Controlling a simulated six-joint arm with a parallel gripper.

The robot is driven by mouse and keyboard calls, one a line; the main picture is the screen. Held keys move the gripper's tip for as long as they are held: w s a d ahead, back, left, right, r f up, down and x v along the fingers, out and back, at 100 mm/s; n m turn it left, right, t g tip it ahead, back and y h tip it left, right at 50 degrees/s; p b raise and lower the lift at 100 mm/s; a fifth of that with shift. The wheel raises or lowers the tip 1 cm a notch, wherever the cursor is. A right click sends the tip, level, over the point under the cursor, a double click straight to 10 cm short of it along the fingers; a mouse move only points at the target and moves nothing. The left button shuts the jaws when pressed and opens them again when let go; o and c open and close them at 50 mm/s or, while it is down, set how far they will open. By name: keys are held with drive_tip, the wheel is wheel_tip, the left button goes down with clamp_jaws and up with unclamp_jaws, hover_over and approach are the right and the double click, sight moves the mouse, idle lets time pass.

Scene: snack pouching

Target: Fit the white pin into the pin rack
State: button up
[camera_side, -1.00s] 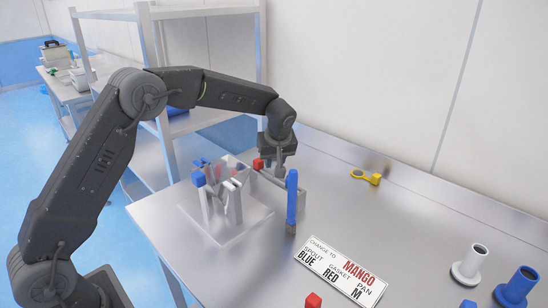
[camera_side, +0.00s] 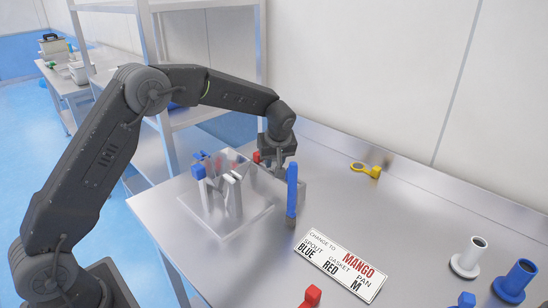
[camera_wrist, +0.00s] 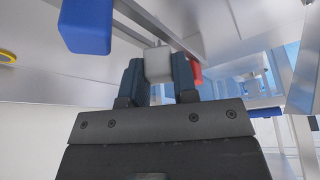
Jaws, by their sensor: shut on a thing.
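My gripper (camera_side: 279,170) is low at the back of the table, at the grey bar-shaped pin rack (camera_side: 302,188). In the wrist view my gripper (camera_wrist: 160,80) is shut on the white pin, whose square pale head (camera_wrist: 158,62) shows between the fingers. The rack's bar (camera_wrist: 148,18) runs just beyond it. A blue pin (camera_side: 292,187) stands at the rack's near end, and its blue head (camera_wrist: 86,26) is left in the wrist view. A red pin (camera_side: 257,157) is on the other side of my gripper. The white pin's lower end is hidden, so its seating cannot be told.
A clear stand with metal uprights (camera_side: 228,195) is close to the left of the rack. A yellow ring part (camera_side: 366,170) lies at the back right. A changeover sign (camera_side: 340,265) and white and blue spouts (camera_side: 468,258) are towards the front right.

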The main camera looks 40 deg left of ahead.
drive_tip(key=shift+f, duration=0.3)
drive_tip(key=o, duration=1)
wheel_tip(320, 180, up, 10)
drive_tip(key=d, duration=0.1)
drive_tip(key=shift+s, duration=0.3)
drive_tip(key=shift+f, duration=0.15)
